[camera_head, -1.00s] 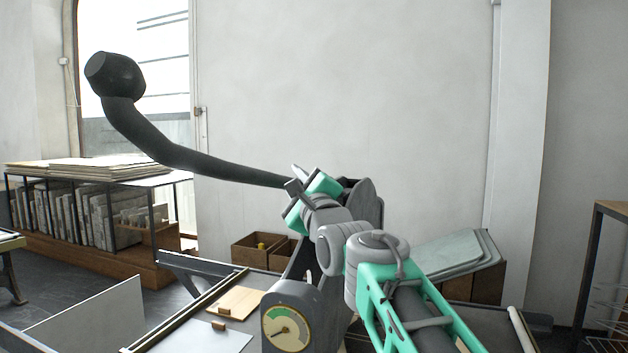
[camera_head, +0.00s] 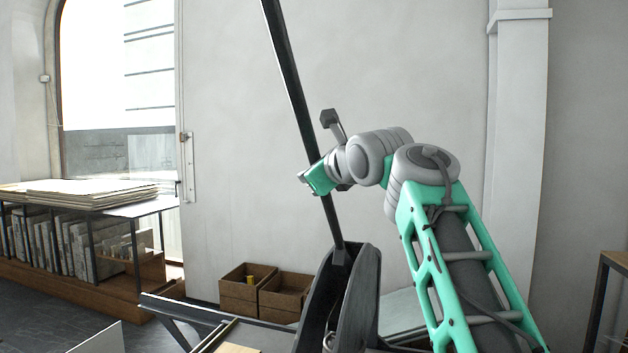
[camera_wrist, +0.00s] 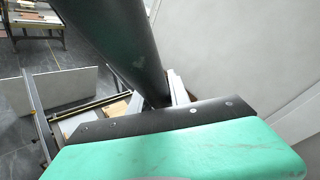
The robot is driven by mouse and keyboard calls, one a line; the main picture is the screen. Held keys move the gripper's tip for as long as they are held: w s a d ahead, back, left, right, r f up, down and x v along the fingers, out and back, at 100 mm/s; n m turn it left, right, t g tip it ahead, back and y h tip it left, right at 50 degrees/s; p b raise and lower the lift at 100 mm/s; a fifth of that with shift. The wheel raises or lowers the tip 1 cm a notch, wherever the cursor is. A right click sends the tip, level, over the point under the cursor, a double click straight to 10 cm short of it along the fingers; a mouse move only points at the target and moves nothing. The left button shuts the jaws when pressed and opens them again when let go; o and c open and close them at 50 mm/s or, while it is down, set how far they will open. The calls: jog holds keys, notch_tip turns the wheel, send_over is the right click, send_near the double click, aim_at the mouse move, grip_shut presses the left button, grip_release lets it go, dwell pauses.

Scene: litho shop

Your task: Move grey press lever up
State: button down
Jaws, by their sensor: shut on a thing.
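The grey press lever (camera_head: 291,82) is a long dark bar that rises steeply from its pivot on the press (camera_head: 372,300) and leans a little left. Its top end is out of the head view. My gripper (camera_head: 317,180) is shut on the lever in its lower half, above the pivot. In the wrist view the lever (camera_wrist: 115,40) runs from the top edge down to behind the green and black finger (camera_wrist: 150,128). The far finger is hidden there.
Two wooden boxes (camera_head: 247,290) stand on the floor behind the press. A shelf with boards and paper stacks (camera_head: 85,190) is at the left by the window. A rack (camera_head: 612,262) stands at the right edge. The wall behind the lever is bare.

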jog(key=shift+w+r, duration=0.2)
dwell(0.3)
jog(key=c, duration=1.2)
grip_release()
jog(key=shift+c, duration=0.2)
jog(key=b+v, duration=0.1)
jog(key=v, duration=0.6)
jog(key=shift+s, duration=0.4)
jog(key=shift+d+r, duration=0.1)
jog(key=shift+d, duration=0.05)
